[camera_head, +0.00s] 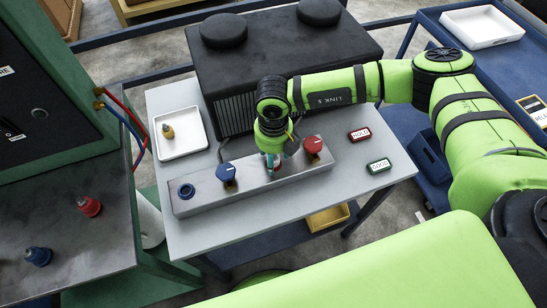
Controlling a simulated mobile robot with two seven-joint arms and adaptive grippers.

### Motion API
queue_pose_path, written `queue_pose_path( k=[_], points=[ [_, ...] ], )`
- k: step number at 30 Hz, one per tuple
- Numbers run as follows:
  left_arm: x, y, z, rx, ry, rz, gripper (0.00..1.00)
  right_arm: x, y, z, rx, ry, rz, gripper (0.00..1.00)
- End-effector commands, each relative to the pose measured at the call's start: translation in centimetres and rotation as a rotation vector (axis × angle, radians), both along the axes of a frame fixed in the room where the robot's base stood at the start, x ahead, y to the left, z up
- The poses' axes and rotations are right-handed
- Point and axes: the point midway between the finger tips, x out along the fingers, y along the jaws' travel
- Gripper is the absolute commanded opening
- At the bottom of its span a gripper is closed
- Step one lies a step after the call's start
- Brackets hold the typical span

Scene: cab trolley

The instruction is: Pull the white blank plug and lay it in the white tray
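The grey block (200,199) lies on the light table, with a blue-ringed port (186,191) at its left end. A blue knob-like fitting (226,173) and a red one (313,146) stand on it. My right gripper (273,168) reaches down onto the block between them; something reddish shows at its fingertips. I cannot tell whether the fingers are closed on anything. No white blank plug can be made out; the gripper hides that spot. The white tray (181,153) at the table's left holds a small yellow-brown piece (168,132). My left gripper is not in view.
A black ribbed unit (285,65) stands behind the block. Red HOLD (359,135) and green GOOD (379,166) labels lie to the right. Another white tray (482,27) is at upper right. Red (90,206) and blue (38,256) fittings stand on the left bench.

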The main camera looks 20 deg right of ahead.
Motion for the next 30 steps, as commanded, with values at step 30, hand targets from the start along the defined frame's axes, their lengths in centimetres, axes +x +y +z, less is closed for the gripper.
queue_pose_path(
  k=[30],
  points=[
    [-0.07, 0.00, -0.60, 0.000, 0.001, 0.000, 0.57, 0.00, -0.01, -0.09, 0.000, 0.000, 0.000, 0.58]
  ],
)
